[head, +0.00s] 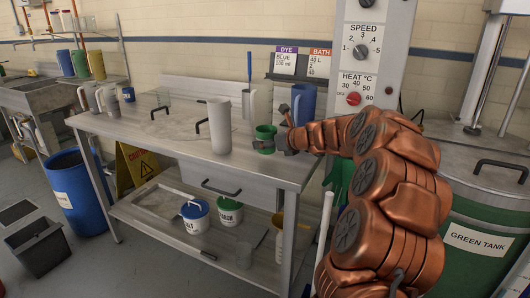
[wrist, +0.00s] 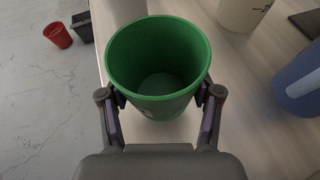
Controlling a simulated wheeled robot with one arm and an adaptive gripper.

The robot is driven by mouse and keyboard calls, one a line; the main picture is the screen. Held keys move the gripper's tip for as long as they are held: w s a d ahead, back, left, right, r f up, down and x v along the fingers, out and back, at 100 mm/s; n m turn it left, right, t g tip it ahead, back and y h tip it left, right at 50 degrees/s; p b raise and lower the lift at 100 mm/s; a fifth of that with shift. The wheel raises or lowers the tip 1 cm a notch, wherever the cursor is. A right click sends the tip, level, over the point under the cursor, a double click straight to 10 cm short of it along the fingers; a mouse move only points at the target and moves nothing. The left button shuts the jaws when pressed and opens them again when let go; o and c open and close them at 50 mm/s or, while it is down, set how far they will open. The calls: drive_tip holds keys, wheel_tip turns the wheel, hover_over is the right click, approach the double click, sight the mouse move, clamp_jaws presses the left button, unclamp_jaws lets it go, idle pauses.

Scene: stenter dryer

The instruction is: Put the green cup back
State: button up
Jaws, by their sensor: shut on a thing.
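The green cup (head: 265,133) is at the right end of the metal bench top in the head view. My gripper (head: 280,142) reaches it from the right and is shut on it. In the wrist view the green cup (wrist: 158,65) is upright with its open mouth toward the camera, between the two fingers of my gripper (wrist: 160,110). The inside looks empty. I cannot tell whether its base touches the bench or is a little above it.
A tall white cylinder (head: 219,126) stands left of the green cup, and a blue jug (head: 303,103) behind it. The metal bench (head: 170,130) has clear room at its middle. A control panel (head: 362,60) rises at the right. Yellow, green and other cups (head: 96,65) stand far left.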

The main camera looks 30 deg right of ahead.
sight(266, 151)
drive_tip(key=shift+w+a+f, duration=0.1)
drive_tip(key=shift+w+f, duration=0.2)
drive_tip(key=shift+f+b, duration=0.4)
drive_tip(key=shift+f, duration=1.15)
drive_tip(key=o, duration=1.2)
drive_tip(key=shift+f, duration=0.15)
drive_tip(key=shift+c, duration=0.2)
drive_tip(key=shift+s+r, duration=0.1)
drive_tip(key=shift+r, duration=0.1)
drive_tip(key=v, duration=1.2)
drive_tip(key=shift+p, duration=0.4)
